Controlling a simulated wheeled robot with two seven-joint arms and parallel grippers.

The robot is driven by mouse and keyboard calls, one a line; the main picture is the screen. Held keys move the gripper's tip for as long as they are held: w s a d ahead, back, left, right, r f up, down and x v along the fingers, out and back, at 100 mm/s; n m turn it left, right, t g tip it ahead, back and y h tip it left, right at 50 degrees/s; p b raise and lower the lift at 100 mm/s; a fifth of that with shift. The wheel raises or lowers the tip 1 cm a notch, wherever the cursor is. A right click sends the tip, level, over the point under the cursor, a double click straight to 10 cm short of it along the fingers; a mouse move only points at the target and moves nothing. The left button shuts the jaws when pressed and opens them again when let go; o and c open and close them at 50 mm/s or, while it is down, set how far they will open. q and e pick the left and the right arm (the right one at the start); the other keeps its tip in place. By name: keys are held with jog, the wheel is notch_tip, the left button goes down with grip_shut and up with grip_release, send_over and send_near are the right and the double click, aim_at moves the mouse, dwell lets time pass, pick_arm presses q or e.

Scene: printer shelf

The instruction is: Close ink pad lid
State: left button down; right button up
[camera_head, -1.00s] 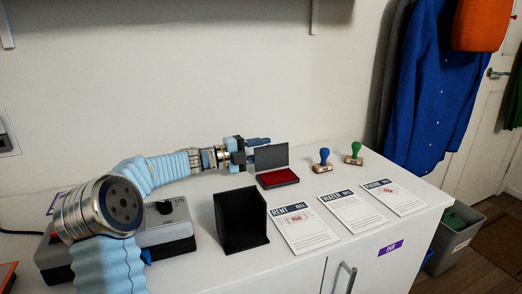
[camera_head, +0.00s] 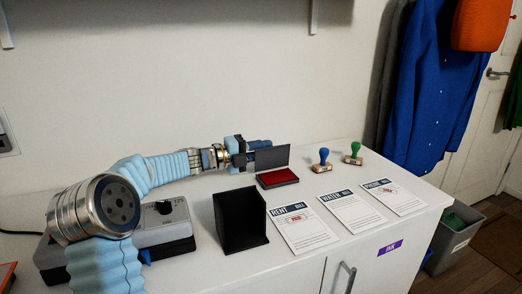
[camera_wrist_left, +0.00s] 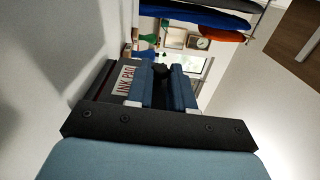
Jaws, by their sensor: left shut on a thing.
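The ink pad (camera_head: 277,178) lies on the white cabinet top with its red pad showing. Its dark lid (camera_head: 272,158) stands raised at the back edge, roughly upright. My left gripper (camera_head: 260,146) reaches in from the left and is shut on the lid near its upper left part. In the left wrist view, the lid (camera_wrist_left: 125,80) shows its "INK PAD" label beside the blue fingers of my left gripper (camera_wrist_left: 163,88). The exact contact between fingers and lid is partly hidden. My right gripper is not in view.
A black open box (camera_head: 240,220) stands in front of the pad. Blue (camera_head: 321,160) and green (camera_head: 353,153) stamps stand to the right. The rent (camera_head: 302,229), water (camera_head: 351,212) and third (camera_head: 394,197) bills lie along the front. A grey device (camera_head: 165,230) is at left.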

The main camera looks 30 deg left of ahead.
pick_arm(q)
jog(key=shift+s+d+m, duration=0.3)
jog(key=shift+m, duration=0.5)
jog(key=shift+s+d+m, duration=0.25)
jog(key=shift+d+m, duration=0.1)
jog(key=shift+m, duration=0.45)
jog(key=shift+s+d+m, duration=0.3)
jog(key=shift+m, duration=0.5)
jog(key=c, duration=1)
grip_release()
jog(key=b+v, duration=0.1)
jog(key=v, duration=1.2)
jog(key=shift+s+a, duration=0.25)
jog(key=shift+s, duration=0.05)
jog(key=shift+d, duration=0.1)
